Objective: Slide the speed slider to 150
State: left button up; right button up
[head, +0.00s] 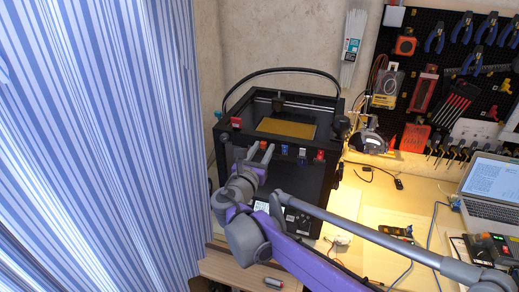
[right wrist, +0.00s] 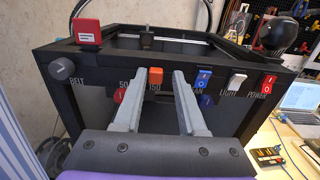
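The orange slider knob (right wrist: 155,76) sits on the front top edge of the black machine (right wrist: 235,111), near a printed "150" label. A "50" label is printed to its left. My right gripper (right wrist: 167,77) is open, with its two grey fingers reaching toward the panel. The orange knob shows between the fingertips, close to the left one; I cannot tell whether they touch. In the head view the right gripper (head: 260,150) is at the machine's front edge, with the orange knob (head: 262,145) beside its fingertips. My left gripper is not in view.
Beside the slider are a grey belt knob (right wrist: 63,68), a blue switch (right wrist: 204,77), a white light switch (right wrist: 237,79) and a red power switch (right wrist: 268,82). A red block (right wrist: 87,31) stands on top. A striped curtain (head: 100,150) hangs left; a laptop (head: 490,190) stands right.

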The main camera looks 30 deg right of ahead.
jog(key=shift+o, duration=0.5)
jog(key=shift+a, duration=0.2)
jog(key=v, duration=1)
jog(key=shift+s+b, duration=0.3)
jog(key=shift+b, duration=0.1)
